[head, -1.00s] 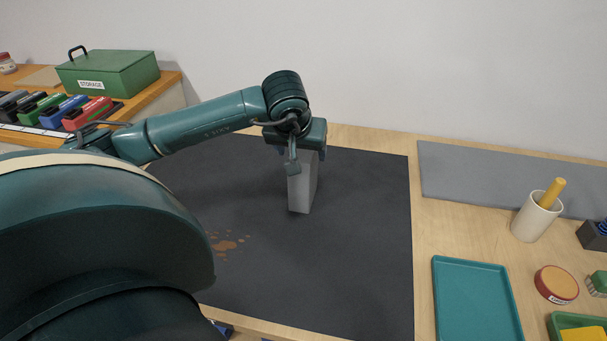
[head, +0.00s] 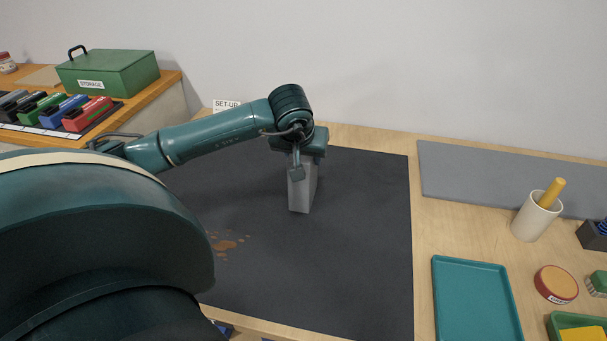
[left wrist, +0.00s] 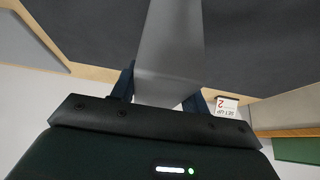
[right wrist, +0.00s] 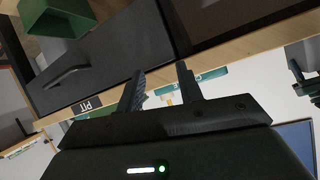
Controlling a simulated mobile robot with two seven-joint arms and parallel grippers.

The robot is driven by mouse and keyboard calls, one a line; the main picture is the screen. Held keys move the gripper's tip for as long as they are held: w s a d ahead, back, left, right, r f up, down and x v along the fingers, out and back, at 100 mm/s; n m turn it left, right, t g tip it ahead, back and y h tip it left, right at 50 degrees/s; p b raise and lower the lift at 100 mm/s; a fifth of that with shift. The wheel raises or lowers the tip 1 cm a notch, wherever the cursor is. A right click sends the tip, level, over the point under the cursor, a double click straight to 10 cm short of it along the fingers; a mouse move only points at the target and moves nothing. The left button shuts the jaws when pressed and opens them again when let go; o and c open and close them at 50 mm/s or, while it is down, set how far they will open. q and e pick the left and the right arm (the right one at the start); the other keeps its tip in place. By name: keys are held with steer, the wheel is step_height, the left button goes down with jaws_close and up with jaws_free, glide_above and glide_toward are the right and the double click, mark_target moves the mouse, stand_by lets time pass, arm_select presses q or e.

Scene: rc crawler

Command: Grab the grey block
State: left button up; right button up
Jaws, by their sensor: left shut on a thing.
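The grey block (head: 301,192) stands upright on the dark mat (head: 360,250) in the head view. My left gripper (head: 299,165) is over its top end, pointing down. In the left wrist view the block (left wrist: 172,50) runs between the two fingers of the left gripper (left wrist: 166,88), which are shut on it. The block's bottom end appears to rest on the mat; any gap is too small to tell. My right gripper (right wrist: 160,85) shows only in the right wrist view, with its fingers apart and nothing between them.
A teal tray (head: 475,300), a cream cup (head: 536,218) and a round orange-topped tin (head: 556,284) stand right of the mat. Brown spots (head: 226,245) mark the mat, which is otherwise clear.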

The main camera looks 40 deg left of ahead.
arm_select(q)
steer(key=shift+r, duration=0.1)
jaws_close()
